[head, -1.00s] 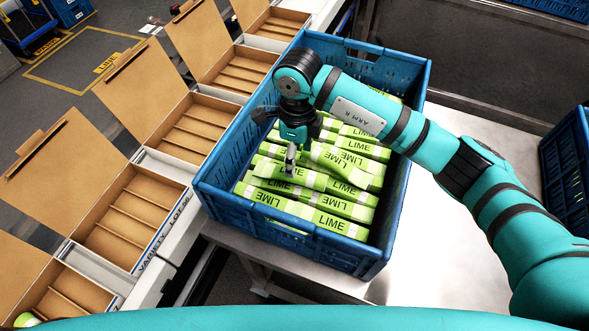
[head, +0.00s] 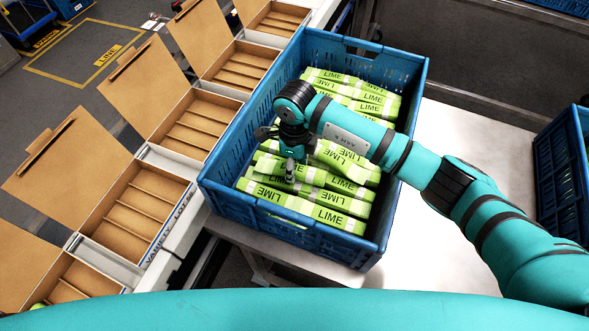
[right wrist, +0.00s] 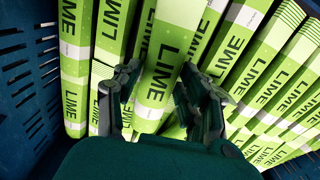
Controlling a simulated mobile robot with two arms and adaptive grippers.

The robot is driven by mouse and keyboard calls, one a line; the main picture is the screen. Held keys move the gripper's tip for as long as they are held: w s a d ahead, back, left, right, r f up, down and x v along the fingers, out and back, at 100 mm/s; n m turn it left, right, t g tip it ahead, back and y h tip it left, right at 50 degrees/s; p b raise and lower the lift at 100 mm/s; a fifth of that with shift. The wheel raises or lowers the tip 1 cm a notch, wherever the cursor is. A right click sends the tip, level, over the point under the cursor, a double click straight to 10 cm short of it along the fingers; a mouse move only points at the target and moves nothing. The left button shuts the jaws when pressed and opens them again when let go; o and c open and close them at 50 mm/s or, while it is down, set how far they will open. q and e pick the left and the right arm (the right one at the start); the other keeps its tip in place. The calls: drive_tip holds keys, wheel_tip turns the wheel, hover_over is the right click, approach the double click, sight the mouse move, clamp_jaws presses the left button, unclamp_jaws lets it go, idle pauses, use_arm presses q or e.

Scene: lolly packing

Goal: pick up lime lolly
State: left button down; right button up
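Several lime lollies, long bright-green packs with dark LIME lettering, lie stacked in a blue crate (head: 222,192). My right gripper (head: 291,172) points down into the front half of the crate, among the top packs. In the right wrist view, one lime lolly (right wrist: 172,45) runs between the two fingers of my right gripper (right wrist: 164,82). The fingertips lie close along both its sides; whether they press on it I cannot tell. This pack looks nearer to the camera than its neighbours. Its far part is hidden in the head view. My left gripper is out of view.
Open cardboard boxes with dividers, one of them here (head: 113,238), line the left side of the crate. The crate's blue wall (right wrist: 25,90) is close on the left in the wrist view. Another blue crate (head: 560,170) stands at right. Bare pale tabletop (head: 440,240) lies between.

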drive_tip(key=c, duration=0.7)
drive_tip(key=shift+r, duration=0.15)
